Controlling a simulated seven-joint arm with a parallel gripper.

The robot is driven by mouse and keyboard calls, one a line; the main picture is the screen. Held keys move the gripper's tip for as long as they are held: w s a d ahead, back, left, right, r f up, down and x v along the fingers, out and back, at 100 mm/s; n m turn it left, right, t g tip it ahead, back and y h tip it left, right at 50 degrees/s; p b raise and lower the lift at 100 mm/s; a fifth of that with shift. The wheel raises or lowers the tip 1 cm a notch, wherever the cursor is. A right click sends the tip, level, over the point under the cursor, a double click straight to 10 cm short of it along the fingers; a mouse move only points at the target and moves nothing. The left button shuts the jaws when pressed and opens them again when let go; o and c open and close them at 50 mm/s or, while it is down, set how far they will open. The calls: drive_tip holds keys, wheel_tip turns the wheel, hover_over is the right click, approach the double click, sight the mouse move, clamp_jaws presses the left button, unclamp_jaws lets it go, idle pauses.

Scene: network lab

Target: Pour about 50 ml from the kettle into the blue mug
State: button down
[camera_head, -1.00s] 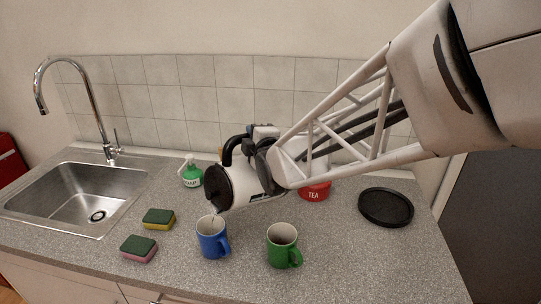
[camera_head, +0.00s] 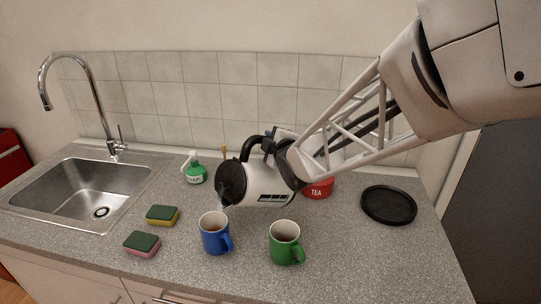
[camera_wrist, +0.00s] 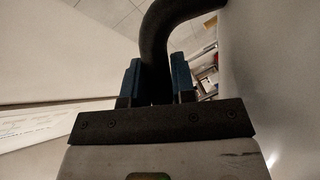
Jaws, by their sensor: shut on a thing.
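The white kettle (camera_head: 268,186) with black lid and handle is tipped on its side above the counter, its lid end facing left. Its spout end is just above and right of the blue mug's rim. The blue mug (camera_head: 216,243) stands upright on the counter, handle to the right, with brownish liquid inside. I cannot make out a clear stream. My gripper (camera_head: 270,145) is shut on the kettle's black handle. In the wrist view, the handle (camera_wrist: 155,45) passes between my gripper's blue fingers (camera_wrist: 156,85).
A green mug (camera_head: 284,248) stands right of the blue mug. Two sponges (camera_head: 162,215) (camera_head: 142,243) lie to the left. A green soap bottle (camera_head: 195,174), red tea tin (camera_head: 318,190) and round black plate (camera_head: 388,205) stand farther back. The sink (camera_head: 75,190) is at left.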

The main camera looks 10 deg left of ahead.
drive_tip(key=shift+w, duration=0.1)
idle(0.6)
drive_tip(key=shift+w+d+f, duration=0.2)
drive_tip(key=shift+f, duration=0.05)
drive_tip(key=shift+w+f+m, duration=0.1)
drive_tip(key=shift+f+m, duration=0.05)
drive_tip(key=shift+m, duration=0.15)
idle(0.4)
